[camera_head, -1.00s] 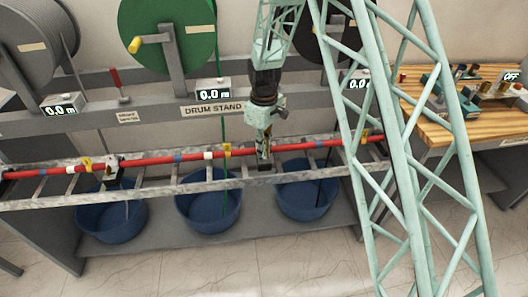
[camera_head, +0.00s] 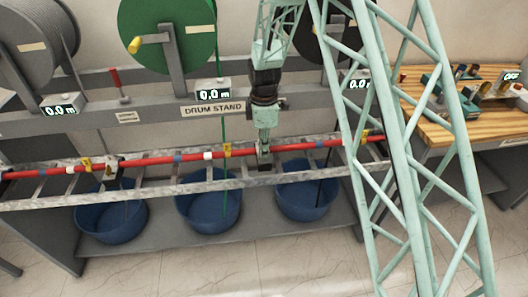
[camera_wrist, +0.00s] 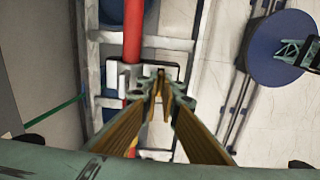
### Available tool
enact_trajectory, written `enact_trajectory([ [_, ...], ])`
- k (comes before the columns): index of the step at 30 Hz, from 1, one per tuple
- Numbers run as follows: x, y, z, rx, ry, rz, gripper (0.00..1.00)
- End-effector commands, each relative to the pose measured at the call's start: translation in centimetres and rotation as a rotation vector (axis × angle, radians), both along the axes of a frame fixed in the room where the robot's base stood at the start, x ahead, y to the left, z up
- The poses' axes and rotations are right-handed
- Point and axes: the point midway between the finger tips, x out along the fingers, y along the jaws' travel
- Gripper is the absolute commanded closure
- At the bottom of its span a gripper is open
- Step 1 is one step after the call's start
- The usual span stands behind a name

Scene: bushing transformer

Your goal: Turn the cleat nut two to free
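A red cable (camera_head: 190,157) lies along the grey cable ladder (camera_head: 60,193). My gripper (camera_head: 264,160) points down at a cleat on this cable, right of the ladder's middle. In the wrist view my gripper (camera_wrist: 161,86) has its gold-padded fingers drawn nearly together around a small dark cleat nut (camera_wrist: 161,72); the contact itself is partly hidden. The cleat (camera_wrist: 142,72), pale with dark parts, sits across the red cable (camera_wrist: 133,35). Another cleat (camera_head: 113,166) stands on the cable farther left.
Blue tubs (camera_head: 112,217) stand below the ladder. Behind it is the drum stand (camera_head: 150,113) with a green drum (camera_head: 180,35) and counters reading 0.0 m. A wooden bench (camera_head: 435,120) stands right. A pale green lattice structure (camera_head: 400,150) crosses the right side.

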Motion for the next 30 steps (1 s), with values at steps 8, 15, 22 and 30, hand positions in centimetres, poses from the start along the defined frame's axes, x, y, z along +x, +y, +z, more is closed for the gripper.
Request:
enact_trajectory([
  [8, 0.08, 0.04, 0.08, 0.000, -0.002, 0.043, 1.00],
  [15, 0.08, 0.04, 0.08, 0.000, -0.002, 0.044, 1.00],
  [22, 0.07, 0.04, 0.06, 0.000, -0.001, 0.044, 0.83],
  [30, 0.02, 0.01, 0.02, 0.000, 0.000, 0.043, 0.82],
])
